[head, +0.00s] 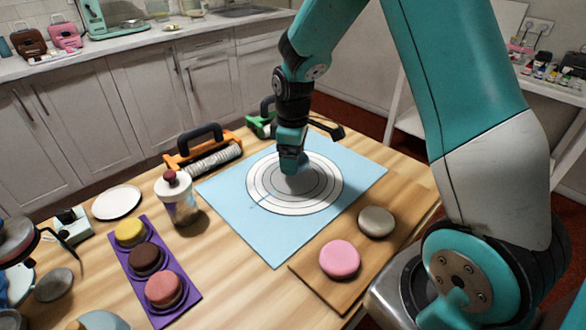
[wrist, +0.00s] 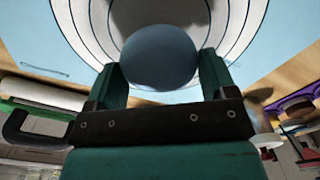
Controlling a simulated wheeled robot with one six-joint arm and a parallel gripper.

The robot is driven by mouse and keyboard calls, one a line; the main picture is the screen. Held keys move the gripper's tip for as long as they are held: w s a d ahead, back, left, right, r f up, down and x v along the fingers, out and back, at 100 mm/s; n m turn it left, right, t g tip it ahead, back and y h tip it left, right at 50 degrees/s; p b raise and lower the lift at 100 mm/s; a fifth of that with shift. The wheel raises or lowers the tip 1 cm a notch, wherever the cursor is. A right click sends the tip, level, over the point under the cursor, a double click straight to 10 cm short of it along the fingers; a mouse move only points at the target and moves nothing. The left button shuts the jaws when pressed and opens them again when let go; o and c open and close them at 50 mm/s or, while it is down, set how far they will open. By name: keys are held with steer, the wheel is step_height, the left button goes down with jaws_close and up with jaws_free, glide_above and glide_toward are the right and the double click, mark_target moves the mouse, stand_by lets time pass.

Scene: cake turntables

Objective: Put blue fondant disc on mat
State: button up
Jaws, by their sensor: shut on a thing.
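My gripper (head: 291,168) is over the white ringed circle (head: 325,188) of the light blue mat (head: 285,240), near its middle. In the wrist view my gripper (wrist: 160,68) is shut on the blue fondant disc (wrist: 160,52), which sits between its two fingers. The white rings and a dark shadow show beyond the disc. In the head view my gripper hides the disc. I cannot tell whether the disc touches the mat.
A pink disc (head: 340,259) and a beige disc (head: 376,221) lie on a wooden board (head: 338,294) at the front right.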

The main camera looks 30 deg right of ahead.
steer(key=shift+f, duration=2)
steer(key=o, duration=0.9)
steer(key=shift+f, duration=0.1)
step_height(320, 180, up, 12)
steer(key=shift+f, duration=0.25)
steer(key=s+a+r+y, duration=0.1)
steer(key=s+a+r, duration=0.2)
steer(key=s+a, duration=0.2)
steer(key=s+a+r+m+y, duration=0.1)
steer(key=s+a+r, duration=0.2)
steer(key=s+a, duration=0.3)
steer(key=s+a+r+m+y, duration=0.1)
steer(key=s+a, duration=0.5)
steer(key=s, duration=0.7)
step_height(320, 180, up, 2)
steer(key=shift+a+r+y, duration=0.1)
steer(key=shift+y, duration=0.5)
